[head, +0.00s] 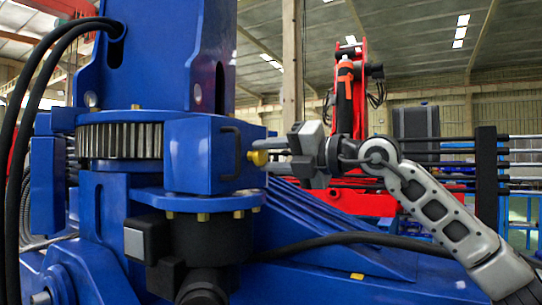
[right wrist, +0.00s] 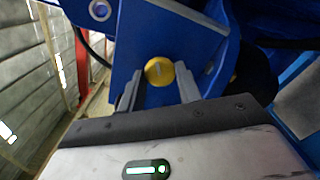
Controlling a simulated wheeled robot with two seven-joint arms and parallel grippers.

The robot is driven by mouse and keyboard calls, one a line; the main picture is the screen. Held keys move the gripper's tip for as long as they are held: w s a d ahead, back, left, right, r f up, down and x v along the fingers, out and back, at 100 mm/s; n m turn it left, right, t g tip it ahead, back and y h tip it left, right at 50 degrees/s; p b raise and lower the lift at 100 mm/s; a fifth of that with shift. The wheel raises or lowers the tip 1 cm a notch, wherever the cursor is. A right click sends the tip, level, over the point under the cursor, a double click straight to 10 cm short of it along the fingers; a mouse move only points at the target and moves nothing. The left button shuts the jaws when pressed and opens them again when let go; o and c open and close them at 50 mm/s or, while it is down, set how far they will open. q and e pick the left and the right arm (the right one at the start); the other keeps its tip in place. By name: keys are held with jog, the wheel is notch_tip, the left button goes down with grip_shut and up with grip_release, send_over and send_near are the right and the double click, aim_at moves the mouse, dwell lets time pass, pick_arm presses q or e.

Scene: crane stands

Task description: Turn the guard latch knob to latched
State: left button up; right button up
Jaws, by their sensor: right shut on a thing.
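The guard latch knob (head: 258,157) is a small yellow round knob on the right side of the blue guard box (head: 205,150). In the right wrist view the knob (right wrist: 159,71) shows face on, with a short pale mark on its face. My right gripper (head: 269,156) comes in from the right and is shut on the knob. My left gripper is not in view.
A toothed ring (head: 120,140) sits left of the guard box. A black motor (head: 205,240) hangs below it. Black hoses (head: 35,85) run down the left side. A red crane part (head: 350,110) stands behind my right arm.

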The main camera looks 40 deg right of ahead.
jog(key=m, duration=0.6)
jog(key=shift+m, duration=0.4)
dwell(0.3)
jog(key=o, duration=1)
jog(key=shift+c, duration=0.2)
jog(key=shift+s+d+f+b, duration=0.2)
jog(key=shift+s+b, duration=0.2)
jog(key=shift+b, duration=0.1)
pick_arm(q)
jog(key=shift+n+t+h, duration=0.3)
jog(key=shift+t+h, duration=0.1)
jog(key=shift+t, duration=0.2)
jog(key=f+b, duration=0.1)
jog(key=b, duration=0.2)
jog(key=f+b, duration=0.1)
jog(key=b, duration=0.2)
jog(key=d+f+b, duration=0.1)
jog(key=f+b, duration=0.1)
jog(key=b, duration=0.1)
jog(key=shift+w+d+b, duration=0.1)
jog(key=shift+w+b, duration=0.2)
jog(key=shift+b, duration=0.1)
pick_arm(e)
jog(key=v, duration=1.5)
jog(key=shift+r, duration=0.25)
